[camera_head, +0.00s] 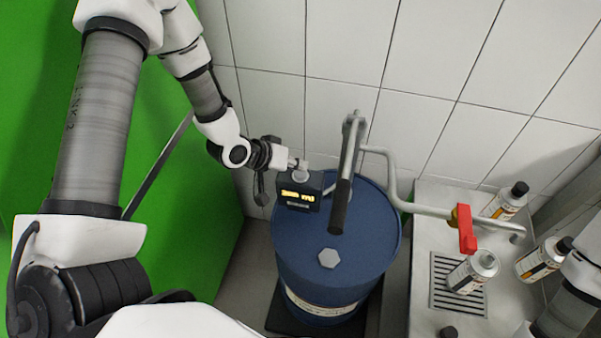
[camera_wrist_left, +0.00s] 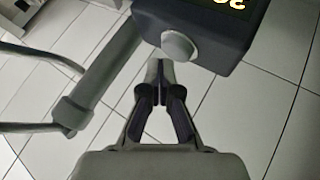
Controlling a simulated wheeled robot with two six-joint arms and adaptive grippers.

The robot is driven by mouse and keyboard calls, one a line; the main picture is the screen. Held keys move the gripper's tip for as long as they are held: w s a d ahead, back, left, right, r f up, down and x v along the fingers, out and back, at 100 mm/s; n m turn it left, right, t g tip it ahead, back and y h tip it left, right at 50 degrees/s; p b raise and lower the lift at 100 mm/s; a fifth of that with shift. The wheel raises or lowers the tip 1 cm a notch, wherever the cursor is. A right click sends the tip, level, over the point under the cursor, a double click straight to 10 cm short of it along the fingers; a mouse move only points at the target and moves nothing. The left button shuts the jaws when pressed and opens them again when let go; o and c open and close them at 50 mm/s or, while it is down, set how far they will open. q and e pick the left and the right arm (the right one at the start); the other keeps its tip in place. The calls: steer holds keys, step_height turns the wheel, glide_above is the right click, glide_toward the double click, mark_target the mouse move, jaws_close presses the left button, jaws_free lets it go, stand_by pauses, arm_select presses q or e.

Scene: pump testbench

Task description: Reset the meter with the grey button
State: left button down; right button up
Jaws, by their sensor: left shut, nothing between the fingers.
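The meter (camera_head: 299,196) is a dark box with a lit yellow display, mounted by the pump on the blue barrel. Its grey button (camera_head: 300,176) is on top. My left gripper (camera_head: 297,164) is shut and empty, with its tips close beside the button.
The blue barrel (camera_head: 350,255) stands below the meter. The pump handle (camera_head: 340,207) is right of it. A pipe with a red valve (camera_head: 465,229) leads over a metal bench (camera_head: 425,280) with several bottles. A green wall is at the left.

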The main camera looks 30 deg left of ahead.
mark_target(298, 174)
arm_select(q)
steer(key=shift+f+b, duration=0.35)
steer(key=shift+f, duration=0.35)
stand_by(0.6)
steer(key=shift+r+p, duration=0.8)
steer(key=shift+r, duration=0.15)
step_height(298, 174, up, 5)
steer(key=p, duration=0.4)
steer(key=shift+r, duration=0.1)
steer(key=shift+f, duration=0.2)
stand_by(0.4)
